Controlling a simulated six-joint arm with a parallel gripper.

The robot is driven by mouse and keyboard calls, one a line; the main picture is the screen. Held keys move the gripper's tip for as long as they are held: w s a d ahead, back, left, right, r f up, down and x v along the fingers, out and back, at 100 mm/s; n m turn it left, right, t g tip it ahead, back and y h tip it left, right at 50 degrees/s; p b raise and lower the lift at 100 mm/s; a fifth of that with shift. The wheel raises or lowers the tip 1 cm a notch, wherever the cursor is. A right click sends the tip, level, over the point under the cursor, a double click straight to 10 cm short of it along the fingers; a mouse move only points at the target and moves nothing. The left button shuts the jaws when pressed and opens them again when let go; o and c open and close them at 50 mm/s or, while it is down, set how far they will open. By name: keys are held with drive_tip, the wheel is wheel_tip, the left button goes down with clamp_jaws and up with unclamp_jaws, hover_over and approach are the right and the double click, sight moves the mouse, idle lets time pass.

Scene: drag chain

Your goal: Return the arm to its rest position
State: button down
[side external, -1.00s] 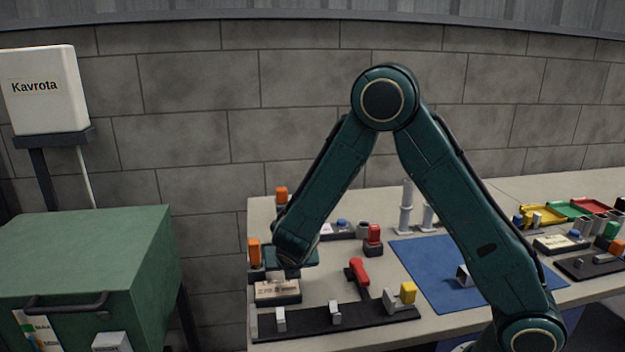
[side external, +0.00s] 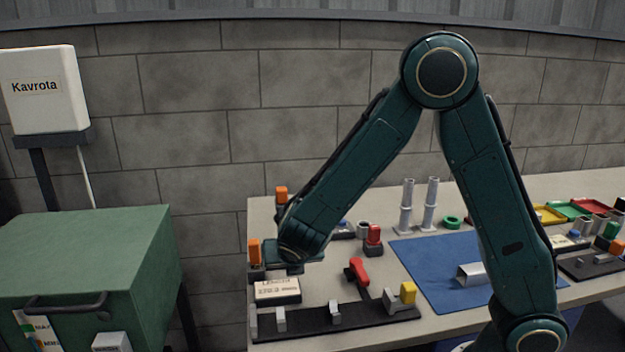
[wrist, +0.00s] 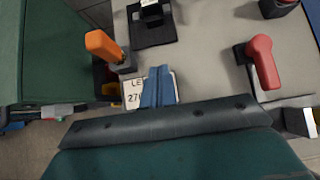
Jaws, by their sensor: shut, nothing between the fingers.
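My arm is bent in an inverted V over the bench in the side external view, with its wrist low at the left end of the bench. My gripper (wrist: 158,86) shows as two blue fingers pressed together, shut and empty. In the wrist view the fingers cover part of a white label plate (wrist: 134,93). That plate also shows below my wrist in the side external view (side external: 277,290). In the side external view the fingers cannot be made out. Whether they touch the plate cannot be told.
An orange-handled clamp (wrist: 103,45) stands left of the fingers, and a red-handled clamp (wrist: 262,62) to the right. A dark rail (side external: 360,315) with grey blocks lies along the front. A blue mat (side external: 425,265) holds a grey metal part (side external: 472,274). A green cabinet (side external: 90,250) stands left.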

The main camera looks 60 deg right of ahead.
drive_tip(key=shift+s+d+r+m, duration=0.2)
drive_tip(key=shift+s+r+m, duration=0.15)
drive_tip(key=shift+r+m, duration=0.25)
drive_tip(key=s+r+m+y, duration=0.2)
drive_tip(key=s+r+m, duration=0.2)
drive_tip(key=s+m, duration=0.4)
drive_tip(key=s+r+m+y, duration=0.2)
drive_tip(key=s+r+m, duration=0.3)
drive_tip(key=s+m, duration=0.3)
drive_tip(key=s+a+r+m+y, duration=0.1)
drive_tip(key=s+r+m+y, duration=0.1)
drive_tip(key=s+r+m, duration=0.3)
drive_tip(key=shift+s+m+g, duration=0.4)
drive_tip(key=shift+s+m, duration=1.3)
drive_tip(key=shift+m, duration=0.7)
drive_tip(key=shift+a, duration=0.1)
